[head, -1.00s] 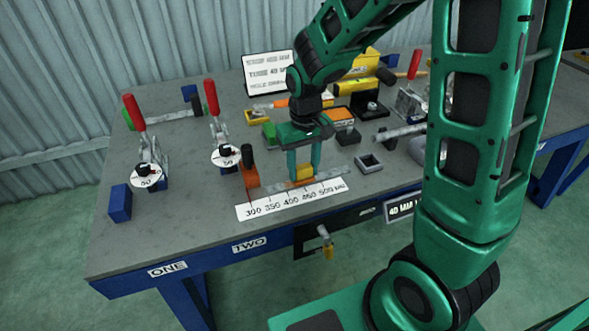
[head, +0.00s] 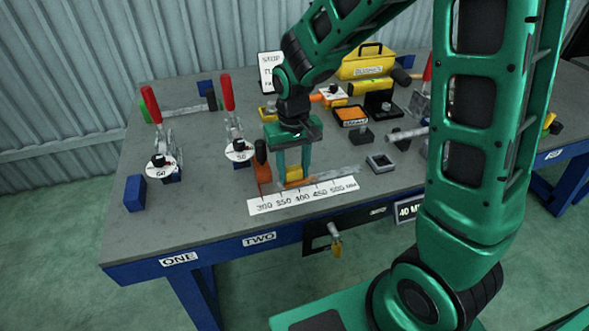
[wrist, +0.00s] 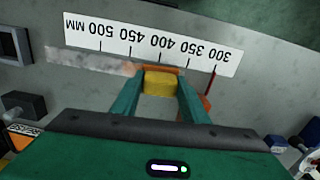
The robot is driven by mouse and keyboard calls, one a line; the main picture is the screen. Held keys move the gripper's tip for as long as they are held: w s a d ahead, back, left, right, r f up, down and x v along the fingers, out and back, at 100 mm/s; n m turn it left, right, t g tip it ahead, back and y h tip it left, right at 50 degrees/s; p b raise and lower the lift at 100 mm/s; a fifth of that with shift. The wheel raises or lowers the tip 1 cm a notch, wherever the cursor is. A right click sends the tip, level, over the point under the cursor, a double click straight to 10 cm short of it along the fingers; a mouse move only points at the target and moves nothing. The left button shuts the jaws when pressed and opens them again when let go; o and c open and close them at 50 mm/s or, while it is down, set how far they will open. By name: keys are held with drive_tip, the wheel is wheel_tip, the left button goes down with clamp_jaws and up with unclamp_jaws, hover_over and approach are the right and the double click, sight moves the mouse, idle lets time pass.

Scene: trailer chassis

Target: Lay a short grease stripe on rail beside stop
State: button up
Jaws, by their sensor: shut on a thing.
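My gripper (head: 293,172) is shut on a small yellow block (head: 294,173), which also shows between the fingers in the wrist view (wrist: 160,83). The block is held low over the grey rail (head: 340,173), behind the white millimetre scale. The rail (wrist: 90,62) looks blotchy. The orange stop (head: 264,178) with a black knob stands just left of my gripper, near the 300 mark, a small gap away.
The scale (head: 303,195) lies along the bench's front edge. Toggle clamps with red handles (head: 229,92) stand to the left. A small grey open box (head: 381,161), dark blocks and a yellow toolbox (head: 370,66) are to the right and behind. A padlock (head: 336,245) hangs below the front edge.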

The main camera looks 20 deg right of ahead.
sight(294, 169)
drive_tip(key=shift+r, duration=0.95)
drive_tip(key=shift+d+r, duration=0.1)
drive_tip(key=shift+r, duration=2.65)
drive_tip(key=shift+s, duration=0.1)
